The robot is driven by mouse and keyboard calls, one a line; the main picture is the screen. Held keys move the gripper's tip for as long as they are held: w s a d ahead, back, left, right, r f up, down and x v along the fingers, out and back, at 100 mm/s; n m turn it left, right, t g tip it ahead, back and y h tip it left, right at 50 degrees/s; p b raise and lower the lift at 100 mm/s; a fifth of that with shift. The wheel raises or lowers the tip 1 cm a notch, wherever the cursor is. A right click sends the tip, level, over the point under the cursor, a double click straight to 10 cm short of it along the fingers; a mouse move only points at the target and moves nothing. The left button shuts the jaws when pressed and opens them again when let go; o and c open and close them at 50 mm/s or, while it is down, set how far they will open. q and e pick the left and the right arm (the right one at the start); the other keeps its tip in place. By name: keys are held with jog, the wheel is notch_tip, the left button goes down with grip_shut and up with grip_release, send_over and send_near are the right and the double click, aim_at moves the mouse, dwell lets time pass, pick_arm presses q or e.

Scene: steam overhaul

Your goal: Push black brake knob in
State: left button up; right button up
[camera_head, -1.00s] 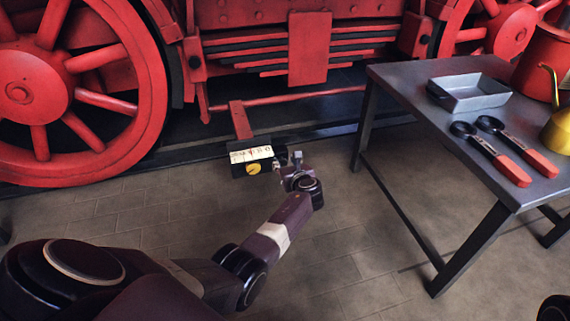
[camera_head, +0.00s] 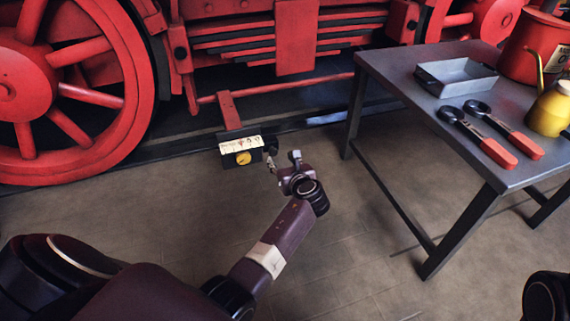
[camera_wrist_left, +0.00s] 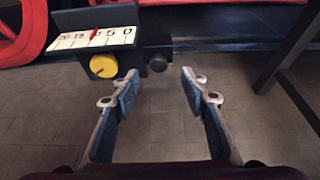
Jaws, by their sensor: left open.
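The black brake knob (camera_wrist_left: 158,63) is a dark round knob on the right side of a black box (camera_wrist_left: 155,24). In the head view the knob (camera_head: 270,146) shows small and dark beside the box. The box carries a yellow round knob (camera_wrist_left: 103,66) and a white number scale (camera_wrist_left: 92,38) with a red pointer near the 5. My left gripper (camera_wrist_left: 160,80) is open and empty. Its fingertips point toward the black knob, one to each side in the picture, with a gap before it. In the head view my left gripper (camera_head: 283,162) is just right of and below the box. My right gripper is out of view.
A red locomotive with a large spoked wheel (camera_head: 72,90) stands behind. A grey table (camera_head: 420,95) at right holds a metal tray (camera_head: 456,78), two red-handled tools (camera_head: 497,150), a yellow oil can (camera_head: 549,110) and a red can (camera_head: 535,50). The floor between is clear.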

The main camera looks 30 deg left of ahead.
pick_arm(q)
jog(key=shift+v, duration=1.6)
jog(key=shift+w, duration=0.1)
